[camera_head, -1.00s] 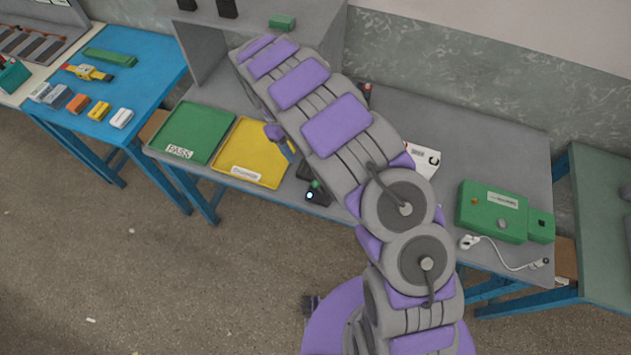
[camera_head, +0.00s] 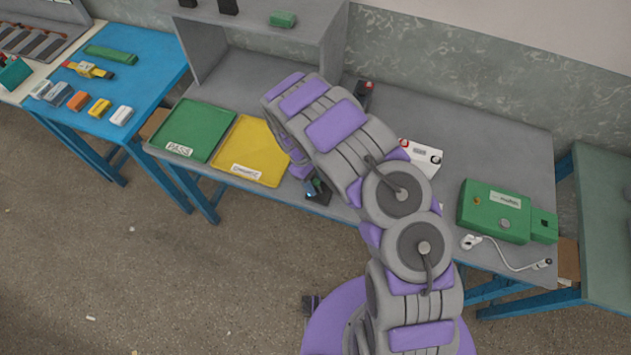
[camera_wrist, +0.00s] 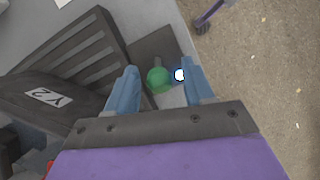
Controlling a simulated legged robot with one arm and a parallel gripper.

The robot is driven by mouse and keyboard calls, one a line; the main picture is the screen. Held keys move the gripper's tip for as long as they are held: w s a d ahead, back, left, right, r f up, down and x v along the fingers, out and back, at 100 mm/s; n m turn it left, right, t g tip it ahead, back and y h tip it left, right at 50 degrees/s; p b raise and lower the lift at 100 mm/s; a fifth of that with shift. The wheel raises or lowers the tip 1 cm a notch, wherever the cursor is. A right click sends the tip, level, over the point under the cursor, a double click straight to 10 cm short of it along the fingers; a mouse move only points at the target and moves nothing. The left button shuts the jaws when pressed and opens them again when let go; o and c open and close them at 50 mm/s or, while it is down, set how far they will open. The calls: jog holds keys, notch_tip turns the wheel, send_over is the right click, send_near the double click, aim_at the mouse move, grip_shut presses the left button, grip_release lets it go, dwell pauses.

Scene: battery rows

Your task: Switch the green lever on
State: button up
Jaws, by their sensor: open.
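The green lever's round knob (camera_wrist: 158,79) shows in the wrist view, with a dark base plate (camera_wrist: 153,46) beside it. A small lit white spot (camera_wrist: 180,74) is right of the knob, by the right finger. My gripper (camera_wrist: 160,68) is open, and its two blue fingers appear on either side of the knob. I cannot tell whether they touch it. In the head view the dark lever unit (camera_head: 320,194) sits at the bench's front edge, partly hidden by my gripper and wrist. The lever's exact tilt is unclear.
A dark ribbed device with a "Y 2" label (camera_wrist: 48,97) lies close to the left finger. A yellow tray (camera_head: 247,140) and a green tray (camera_head: 186,125) are left of my arm. A green box (camera_head: 493,211) stands at the bench's right.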

jog(key=shift+d+f, duration=0.1)
jog(key=shift+f, duration=0.05)
grip_shut()
jog(key=shift+w+a+f+h+b, duration=0.1)
jog(key=shift+a+f+h+b, duration=0.35)
jog(key=shift+b, duration=0.55)
jog(key=shift+g+h+b, duration=0.3)
jog(key=shift+h+b, duration=0.1)
jog(key=shift+h, duration=0.05)
jog(key=shift+a+r, duration=0.1)
jog(key=shift+r, duration=0.15)
grip_release()
